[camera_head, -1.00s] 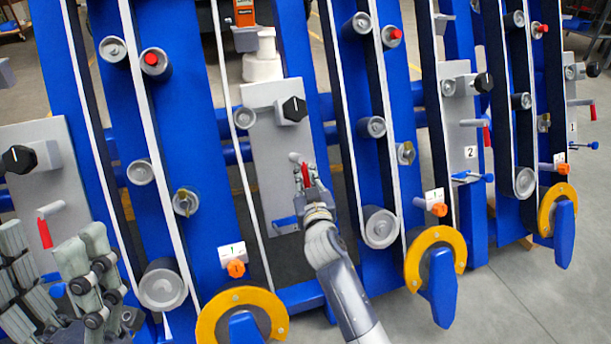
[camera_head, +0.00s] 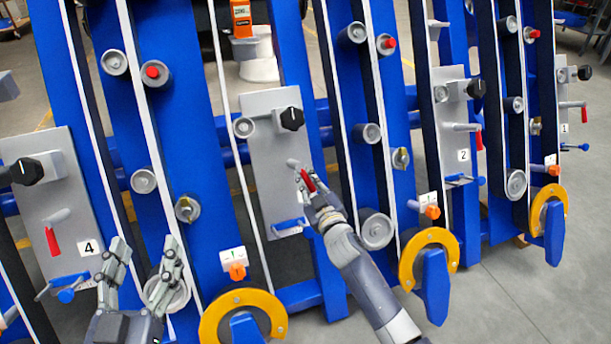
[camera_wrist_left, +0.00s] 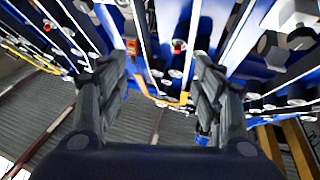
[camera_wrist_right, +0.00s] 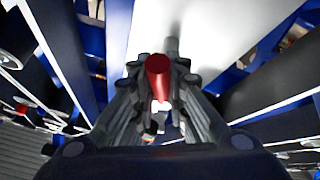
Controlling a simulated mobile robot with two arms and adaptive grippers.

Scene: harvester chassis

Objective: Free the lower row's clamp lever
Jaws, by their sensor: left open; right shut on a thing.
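In the head view my right gripper (camera_head: 312,190) is shut on a red clamp lever (camera_head: 307,180) on the grey plate (camera_head: 272,170) in the middle. In the right wrist view the red lever (camera_wrist_right: 158,76) stands between the fingers, its grey pivot behind it. My left gripper (camera_head: 143,268) is open and empty at the lower left, in front of a grey roller and near the plate marked 4 (camera_head: 40,200). That plate carries another red lever (camera_head: 52,241), hanging down. In the left wrist view the open fingers (camera_wrist_left: 160,75) have nothing between them.
Black knobs (camera_head: 291,118) and blue handles (camera_head: 288,226) sit on the plates. Yellow ring guards (camera_head: 243,300) and orange knobs (camera_head: 237,271) stick out low on the blue frames. Grey floor (camera_head: 520,290) is clear at the lower right.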

